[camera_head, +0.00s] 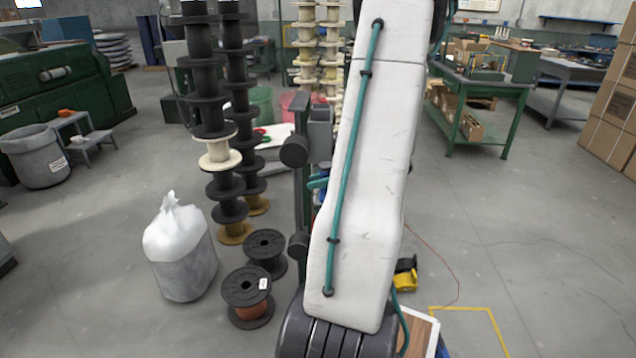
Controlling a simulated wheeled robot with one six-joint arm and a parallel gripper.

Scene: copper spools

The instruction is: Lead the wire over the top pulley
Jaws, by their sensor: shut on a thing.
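My own white arm fills the middle of the view, and my gripper is not visible. A dark upright post (302,185) stands just left of my arm and is partly hidden by it. A dark round part (294,152) sits on its upper half, and another (298,245) sits lower; I cannot tell whether either is the top pulley. A thin reddish wire (440,258) runs from behind my arm, bends down at the right and ends near the yellow floor marking. I cannot see whether any wire lies over a pulley.
A black spool with copper winding (249,308) and another black spool (265,247) stand on the floor, near a tied white sack (180,250). Tall spool stacks (210,110) stand behind them. A yellow-black object (405,279) lies right of my arm. The right floor is mostly clear.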

